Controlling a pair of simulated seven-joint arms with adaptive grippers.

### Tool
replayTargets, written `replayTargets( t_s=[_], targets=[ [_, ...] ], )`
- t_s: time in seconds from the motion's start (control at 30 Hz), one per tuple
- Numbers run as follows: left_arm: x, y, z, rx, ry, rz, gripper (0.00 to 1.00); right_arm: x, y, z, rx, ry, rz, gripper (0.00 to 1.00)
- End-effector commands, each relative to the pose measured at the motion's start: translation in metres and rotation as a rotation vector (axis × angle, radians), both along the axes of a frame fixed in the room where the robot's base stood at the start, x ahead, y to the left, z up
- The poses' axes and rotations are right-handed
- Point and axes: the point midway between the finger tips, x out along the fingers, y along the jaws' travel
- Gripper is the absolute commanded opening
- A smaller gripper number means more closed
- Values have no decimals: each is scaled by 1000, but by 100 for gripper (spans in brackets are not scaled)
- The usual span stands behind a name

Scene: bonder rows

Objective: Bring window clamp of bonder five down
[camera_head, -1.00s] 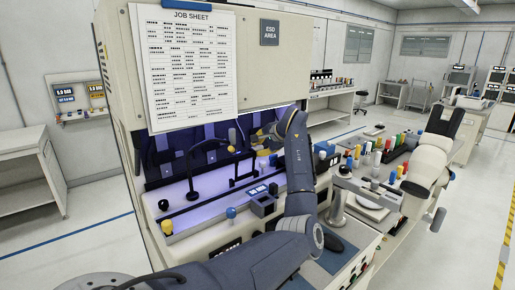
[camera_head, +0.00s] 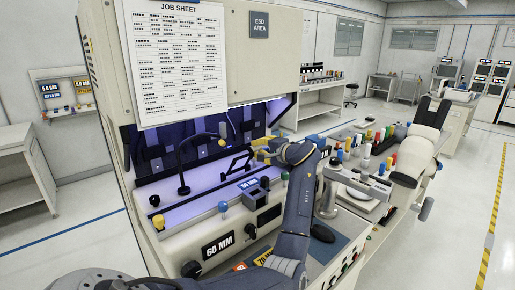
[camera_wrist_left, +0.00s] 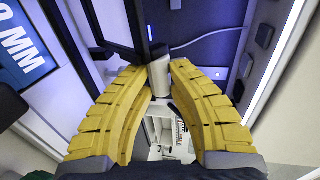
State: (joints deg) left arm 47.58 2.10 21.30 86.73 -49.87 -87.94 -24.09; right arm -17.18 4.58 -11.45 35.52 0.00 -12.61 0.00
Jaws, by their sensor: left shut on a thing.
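The bonder with the job sheet stands in the head view. Its window clamp (camera_head: 236,165), a dark open frame, stands tilted above the lit work deck. My left gripper (camera_head: 262,151) is at the clamp's right side, its yellow fingers partly hidden by my own wrist. In the left wrist view, the yellow fingers (camera_wrist_left: 159,78) close around a grey cylindrical clamp handle (camera_wrist_left: 157,66). Black clamp bars (camera_wrist_left: 118,48) run from there to the upper left.
A dark gooseneck lamp (camera_head: 183,162) rises left of the clamp. A job sheet (camera_head: 178,65) hangs above. A bench with several coloured bottles (camera_head: 365,150) is at right.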

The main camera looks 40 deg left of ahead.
Motion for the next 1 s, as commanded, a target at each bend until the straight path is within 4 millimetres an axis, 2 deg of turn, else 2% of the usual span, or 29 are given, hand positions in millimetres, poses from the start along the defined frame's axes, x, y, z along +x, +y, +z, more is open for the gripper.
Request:
replayTargets(
  t_s=[0.3,0.33,0.53,0.83,1.0],
  targets=[
    [0,0,-2,-2,4,1,0,0,0,0,0,0,0,100],
    [0,0,-2,-2,4,1,21,0,0,0,0,0,0,100],
    [0,0,-1,-1,2,1,44,0,0,0,0,0,0,100],
    [0,-2,0,0,0,0,45,0,-2,0,-2,0,1,100],
    [-1,-17,3,-1,-2,-3,45,0,-1,0,-1,0,0,100]
  ],
)
